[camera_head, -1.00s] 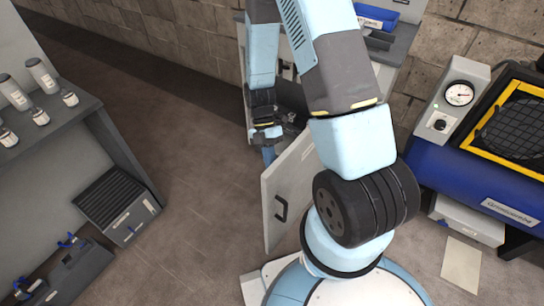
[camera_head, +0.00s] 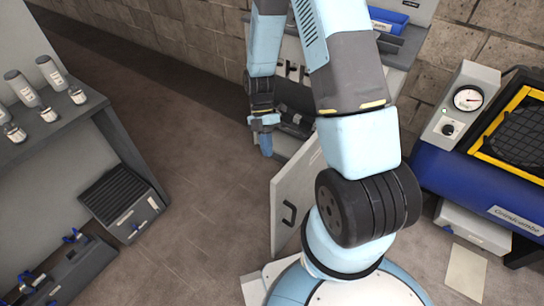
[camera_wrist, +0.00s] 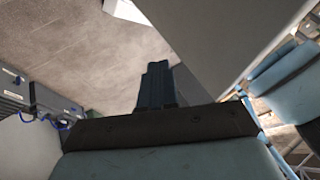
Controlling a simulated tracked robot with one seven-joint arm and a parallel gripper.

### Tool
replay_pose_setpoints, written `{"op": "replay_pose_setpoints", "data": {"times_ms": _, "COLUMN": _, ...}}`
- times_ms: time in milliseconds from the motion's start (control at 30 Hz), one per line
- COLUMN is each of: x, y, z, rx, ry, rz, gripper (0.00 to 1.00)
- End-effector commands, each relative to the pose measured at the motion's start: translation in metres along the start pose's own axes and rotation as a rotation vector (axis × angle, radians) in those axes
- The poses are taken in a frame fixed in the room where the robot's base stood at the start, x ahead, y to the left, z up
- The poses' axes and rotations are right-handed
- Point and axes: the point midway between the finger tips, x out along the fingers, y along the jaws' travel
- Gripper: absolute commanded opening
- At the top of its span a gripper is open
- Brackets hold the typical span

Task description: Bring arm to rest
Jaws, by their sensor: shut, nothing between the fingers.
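My arm rises from my base at the lower right of the head view and bends over at the top. Its far end hangs down in front of the open cabinet. My gripper (camera_head: 266,146) points down there, a little left of the open cabinet door (camera_head: 297,195), apart from it as far as I can see. In the wrist view the gripper (camera_wrist: 157,70) is a dark pair of fingers held together, with nothing between them and floor beyond.
A grey bench (camera_head: 75,120) with several bottles stands at the left. A blue machine with a gauge (camera_head: 467,98) stands at the right. The floor (camera_head: 190,200) between is clear.

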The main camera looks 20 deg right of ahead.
Motion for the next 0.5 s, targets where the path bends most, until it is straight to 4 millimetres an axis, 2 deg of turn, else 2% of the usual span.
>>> {"op": "replay_pose_setpoints", "data": {"times_ms": 33, "x": -0.011, "y": 0.002, "z": -0.001, "rx": -0.004, "ry": -0.003, "rz": 0.004, "gripper": 0.0}}
{"op": "replay_pose_setpoints", "data": {"times_ms": 200, "x": -0.042, "y": 0.004, "z": -0.004, "rx": -0.008, "ry": -0.005, "rz": 0.0, "gripper": 0.0}}
{"op": "replay_pose_setpoints", "data": {"times_ms": 333, "x": -0.059, "y": 0.004, "z": -0.005, "rx": -0.01, "ry": -0.005, "rz": -0.001, "gripper": 0.0}}
{"op": "replay_pose_setpoints", "data": {"times_ms": 500, "x": -0.07, "y": 0.004, "z": -0.005, "rx": -0.009, "ry": -0.004, "rz": -0.003, "gripper": 0.0}}
